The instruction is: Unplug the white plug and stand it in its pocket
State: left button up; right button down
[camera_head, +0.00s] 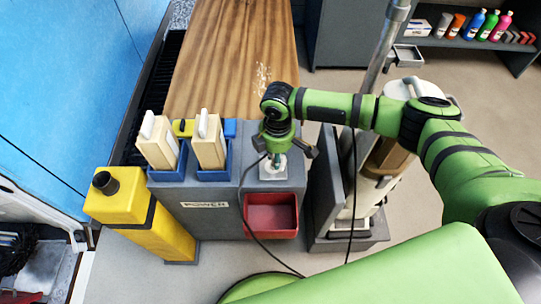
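My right gripper (284,150) comes in from the right and points down over the right end of the grey power box (212,222). Its dark fingers are spread to either side, so it looks open. Below and between them is a pale square socket plate (266,174) with a small upright piece on it, perhaps the white plug; the gripper hides most of it. A black cord loops from there down the front of the box. A red open pocket (271,234) is on the box front, just below the plate. My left gripper is not in view.
Two cream blocks (158,146) stand in blue holders left of the gripper. A yellow canister (122,205) is at the box's left end. A wooden board (228,60) lies behind. A grey machine with a metal pole (384,45) stands close on the right.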

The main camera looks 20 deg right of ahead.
jog(key=s+d+r+p, duration=0.4)
jog(key=s+r, duration=0.4)
jog(key=shift+r+p, duration=0.35)
jog(key=shift+p, duration=0.05)
jog(key=shift+s, duration=0.1)
